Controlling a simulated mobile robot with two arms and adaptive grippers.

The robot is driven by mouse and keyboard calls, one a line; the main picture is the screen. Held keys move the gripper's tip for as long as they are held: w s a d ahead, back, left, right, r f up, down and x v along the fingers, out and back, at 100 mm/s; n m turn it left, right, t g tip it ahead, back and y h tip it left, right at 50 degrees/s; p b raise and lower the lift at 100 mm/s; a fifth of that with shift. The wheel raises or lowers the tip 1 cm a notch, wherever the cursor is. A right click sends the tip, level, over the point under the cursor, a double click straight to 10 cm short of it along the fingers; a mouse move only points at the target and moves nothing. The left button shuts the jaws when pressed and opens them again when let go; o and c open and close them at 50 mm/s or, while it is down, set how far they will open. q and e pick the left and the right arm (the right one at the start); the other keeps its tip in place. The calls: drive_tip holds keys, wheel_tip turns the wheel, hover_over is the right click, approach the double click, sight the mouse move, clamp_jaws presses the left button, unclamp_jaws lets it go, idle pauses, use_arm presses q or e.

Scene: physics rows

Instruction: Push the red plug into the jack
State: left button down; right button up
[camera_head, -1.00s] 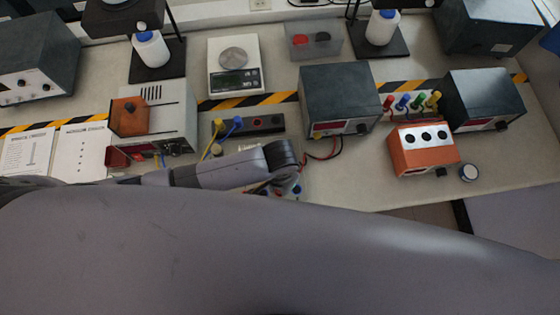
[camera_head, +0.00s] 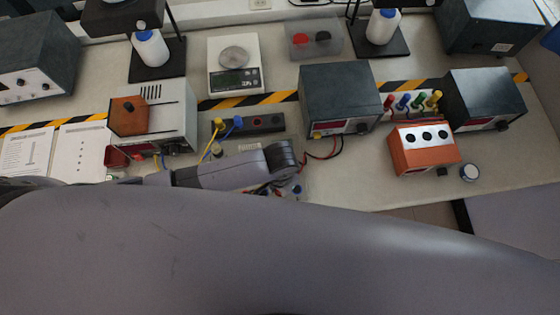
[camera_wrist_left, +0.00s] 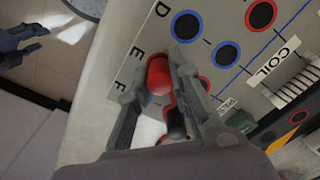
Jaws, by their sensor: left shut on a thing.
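The red plug (camera_wrist_left: 158,76) is between the two fingers of my left gripper (camera_wrist_left: 165,85), which is shut on it, in the left wrist view. It is over the pale panel (camera_wrist_left: 235,85) near the letters E and F. Its tip and the jack under it are hidden, so I cannot tell whether they touch. In the head view the left gripper (camera_head: 284,188) is mostly hidden behind my own arm. What looks like my right gripper (camera_wrist_left: 35,40) is at the left edge of the wrist view, fingers apart and empty.
The panel has blue-ringed jacks (camera_wrist_left: 187,25), a red-ringed jack (camera_wrist_left: 262,14) and a coil (camera_wrist_left: 293,87). A black socket strip (camera_head: 264,124), a dark power supply (camera_head: 338,98) with leads and an orange box (camera_head: 423,150) stand around the arm.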

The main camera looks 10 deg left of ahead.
use_arm(q)
drive_tip(key=c, duration=1.4)
unclamp_jaws()
drive_tip(key=shift+o, duration=0.5)
drive_tip(key=o, duration=0.3)
drive_tip(key=shift+r, duration=0.1)
drive_tip(key=shift+r, duration=3.2)
